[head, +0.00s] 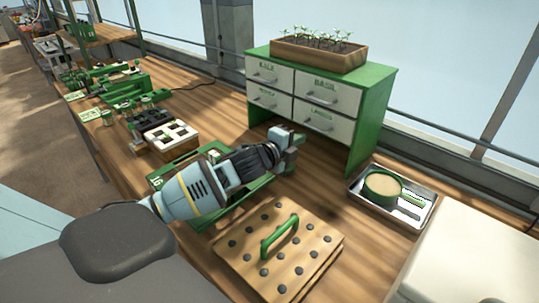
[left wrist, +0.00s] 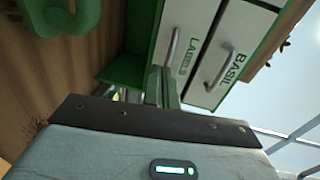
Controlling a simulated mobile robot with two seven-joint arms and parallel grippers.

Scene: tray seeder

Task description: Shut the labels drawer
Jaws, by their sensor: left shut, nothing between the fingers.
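The labels drawer (head: 322,121) is the lower right white drawer of a green cabinet (head: 370,115), with a grey bar handle. Its front also shows in the left wrist view (left wrist: 182,25), with the word LABELS. It looks about level with the drawers around it; I cannot tell whether a small gap is left. My left gripper (head: 291,143) is shut and empty, just in front of and below the drawer's left part. In the left wrist view the fingers (left wrist: 160,86) reach close to the drawer front; I cannot tell whether they touch. My right gripper is not in view.
The basil drawer (head: 324,85) is directly above. A wooden seedling box (head: 318,54) stands on the cabinet. A metal tray (head: 415,217) with a green sieve lies to the right. A holed wooden board (head: 240,250) with a green handle lies in front, and a green tray (head: 160,180) under my left arm.

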